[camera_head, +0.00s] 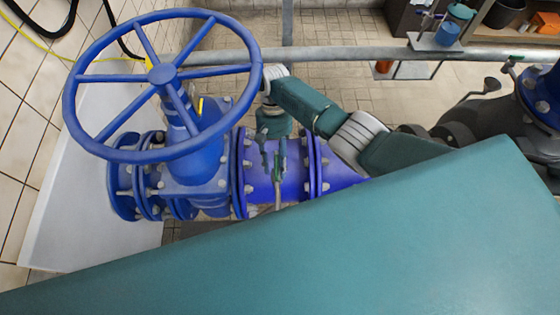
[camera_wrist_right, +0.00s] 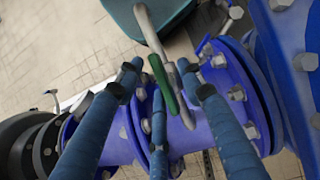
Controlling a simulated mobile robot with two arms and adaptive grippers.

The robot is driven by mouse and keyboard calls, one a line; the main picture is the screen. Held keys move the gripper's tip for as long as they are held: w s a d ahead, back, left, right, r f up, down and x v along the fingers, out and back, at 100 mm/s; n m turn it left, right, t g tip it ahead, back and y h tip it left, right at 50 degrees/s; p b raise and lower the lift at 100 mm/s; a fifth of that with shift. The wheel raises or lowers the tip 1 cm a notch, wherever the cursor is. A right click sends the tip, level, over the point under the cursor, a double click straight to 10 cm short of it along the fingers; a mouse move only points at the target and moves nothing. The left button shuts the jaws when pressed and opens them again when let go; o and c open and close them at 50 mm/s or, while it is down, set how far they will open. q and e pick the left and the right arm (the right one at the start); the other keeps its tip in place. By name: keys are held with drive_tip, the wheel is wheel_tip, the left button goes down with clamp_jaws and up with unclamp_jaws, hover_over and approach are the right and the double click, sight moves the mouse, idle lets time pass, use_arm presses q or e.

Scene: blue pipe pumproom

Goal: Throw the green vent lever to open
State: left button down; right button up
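The green vent lever (camera_wrist_right: 163,85) shows in the right wrist view over the blue pipe (camera_wrist_right: 190,135), beside a pale metal bar. It also shows small in the head view as a green strip (camera_head: 277,168). My right gripper (camera_head: 273,152) points down at the pipe between two flanges. In the wrist view its fingers (camera_wrist_right: 160,80) are spread around the lever, with gaps visible at the sides. Whether any finger touches the lever I cannot tell. My left gripper is not in view.
A large blue handwheel (camera_head: 163,75) stands on the valve to the left of my right gripper. Bolted blue flanges (camera_head: 246,172) flank the lever area. A grey pipe (camera_head: 380,53) runs behind my right arm.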

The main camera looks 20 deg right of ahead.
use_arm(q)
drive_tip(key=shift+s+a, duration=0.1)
use_arm(e)
drive_tip(key=shift+s+f, duration=0.2)
drive_tip(key=shift+s, duration=0.05)
drive_tip(key=shift+d, duration=0.1)
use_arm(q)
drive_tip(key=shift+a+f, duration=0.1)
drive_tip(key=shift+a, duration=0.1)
